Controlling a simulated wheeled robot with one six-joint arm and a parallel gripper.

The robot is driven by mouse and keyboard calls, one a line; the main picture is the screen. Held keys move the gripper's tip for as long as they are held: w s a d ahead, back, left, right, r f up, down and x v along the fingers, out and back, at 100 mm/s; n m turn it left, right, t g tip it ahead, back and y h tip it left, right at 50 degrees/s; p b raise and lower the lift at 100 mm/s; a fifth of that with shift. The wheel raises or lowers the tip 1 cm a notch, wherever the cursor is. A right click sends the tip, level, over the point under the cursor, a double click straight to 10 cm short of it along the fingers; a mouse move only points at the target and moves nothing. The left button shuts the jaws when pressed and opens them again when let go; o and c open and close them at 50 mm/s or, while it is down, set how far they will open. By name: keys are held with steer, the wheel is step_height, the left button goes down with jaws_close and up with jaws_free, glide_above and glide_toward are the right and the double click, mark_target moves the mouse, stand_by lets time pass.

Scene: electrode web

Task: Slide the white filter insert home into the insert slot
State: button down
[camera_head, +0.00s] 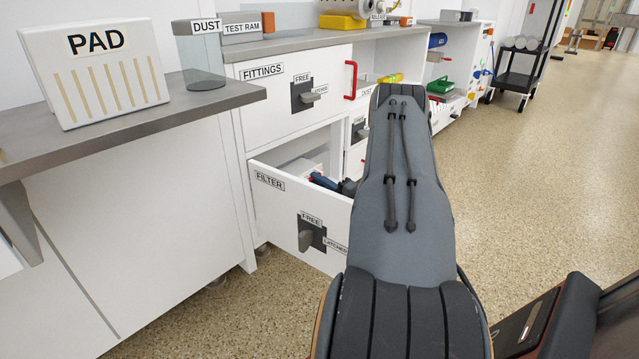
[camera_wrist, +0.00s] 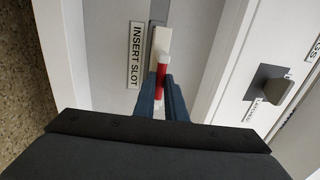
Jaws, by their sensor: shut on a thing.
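The white filter insert (camera_wrist: 158,38) shows in the wrist view as a pale narrow block with a red grip bar (camera_wrist: 162,70) that has white ends. My gripper (camera_wrist: 161,84) is shut on the red bar, with its blue fingers on either side. The insert is beside the INSERT SLOT label (camera_wrist: 136,55), inside the open FILTER drawer (camera_head: 272,203). In the head view my gripper (camera_head: 322,181) reaches into this drawer, partly hidden by my arm and the drawer front. The slot opening is hidden, so I cannot tell how deep the insert sits.
The drawer front has a FREE catch (camera_head: 308,240). The closed FITTINGS drawer (camera_head: 262,98) is above. A PAD box (camera_head: 95,75) and a DUST container (camera_head: 200,65) stand on the counter at left. The floor (camera_head: 540,160) at right is clear.

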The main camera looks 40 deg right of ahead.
mark_target(306, 176)
steer(key=shift+w+a+b, duration=0.2)
steer(key=shift+w+b, duration=0.4)
steer(key=shift+w, duration=1.55)
steer(key=shift+w+a+b, duration=0.15)
steer(key=shift+w+b, duration=0.45)
steer(key=shift+w, duration=1.55)
steer(key=c, duration=1.7)
jaws_free()
steer(key=shift+s+d+f+p, duration=0.15)
steer(key=shift+s+p, duration=0.45)
steer(key=shift+s, duration=0.7)
steer(key=shift+s+f+p, duration=0.2)
steer(key=shift+s+p, duration=0.4)
steer(key=shift+s, duration=0.65)
steer(key=shift+s+d+f+p, duration=0.15)
steer(key=shift+s+p, duration=0.45)
steer(key=shift+s, duration=0.7)
